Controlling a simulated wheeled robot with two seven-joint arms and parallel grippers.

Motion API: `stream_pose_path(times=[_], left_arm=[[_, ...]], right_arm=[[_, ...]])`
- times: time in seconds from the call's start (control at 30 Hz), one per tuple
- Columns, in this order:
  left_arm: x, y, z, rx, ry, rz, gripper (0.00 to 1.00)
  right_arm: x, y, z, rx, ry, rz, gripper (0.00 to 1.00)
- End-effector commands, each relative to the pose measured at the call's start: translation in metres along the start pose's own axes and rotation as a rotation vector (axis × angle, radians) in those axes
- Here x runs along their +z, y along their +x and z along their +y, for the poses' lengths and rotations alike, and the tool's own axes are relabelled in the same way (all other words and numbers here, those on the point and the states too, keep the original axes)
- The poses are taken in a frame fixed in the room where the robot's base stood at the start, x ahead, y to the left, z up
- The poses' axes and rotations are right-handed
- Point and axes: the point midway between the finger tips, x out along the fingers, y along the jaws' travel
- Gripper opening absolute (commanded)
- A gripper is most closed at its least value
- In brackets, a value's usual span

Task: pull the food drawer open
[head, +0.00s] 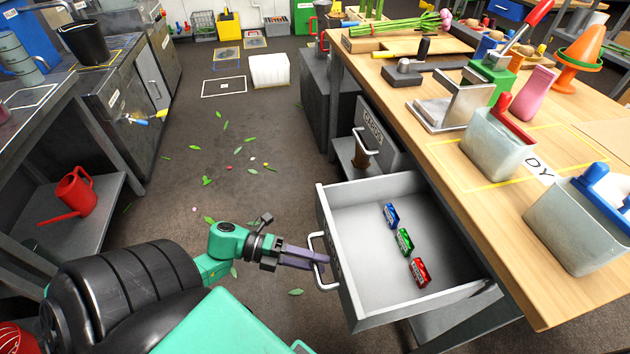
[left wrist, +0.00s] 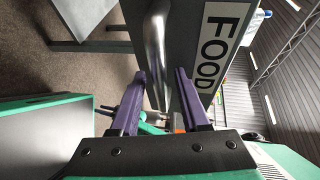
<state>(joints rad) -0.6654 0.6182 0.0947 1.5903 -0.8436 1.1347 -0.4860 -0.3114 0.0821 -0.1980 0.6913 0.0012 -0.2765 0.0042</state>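The food drawer (head: 390,205) stands pulled out from under the wooden workbench, its inside showing. Three small cans lie in it: blue (head: 391,215), green (head: 404,241) and red (head: 419,272). Its metal handle (head: 317,262) is on the front panel. In the left wrist view the front bears a FOOD label (left wrist: 215,45), and the handle (left wrist: 157,60) passes between my purple fingers. My left gripper (head: 322,256) is at the handle. Its fingers (left wrist: 160,78) stand apart on either side of the bar, with gaps visible, so it looks open. My right gripper is out of view.
A second drawer (head: 376,135) with a label and handle sits farther back under the workbench (head: 470,180). A red watering can (head: 75,190) stands on a low shelf at left. Loose leaves lie on the floor between the benches, which is otherwise mostly clear.

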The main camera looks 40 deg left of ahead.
Motion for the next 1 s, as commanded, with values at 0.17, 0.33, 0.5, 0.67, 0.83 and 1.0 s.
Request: stream_pose_path(times=[0.17,0.33,0.5,0.67,0.83,1.0], left_arm=[[0.000,0.000,0.000,-0.001,0.000,0.000,0.50],[0.000,0.000,0.000,-0.001,0.000,0.001,0.50],[0.000,-0.004,0.000,0.000,-0.001,0.001,0.50],[0.000,-0.034,0.000,0.003,-0.002,-0.001,0.50],[0.000,-0.086,0.001,0.004,-0.003,-0.002,0.50],[0.000,-0.128,0.001,0.003,-0.002,0.000,0.50]], right_arm=[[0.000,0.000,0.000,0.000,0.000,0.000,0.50],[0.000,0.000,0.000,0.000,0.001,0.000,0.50],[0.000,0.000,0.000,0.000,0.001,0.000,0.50],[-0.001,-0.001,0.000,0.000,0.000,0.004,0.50],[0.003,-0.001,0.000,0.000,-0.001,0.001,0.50],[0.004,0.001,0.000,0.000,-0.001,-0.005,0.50]])
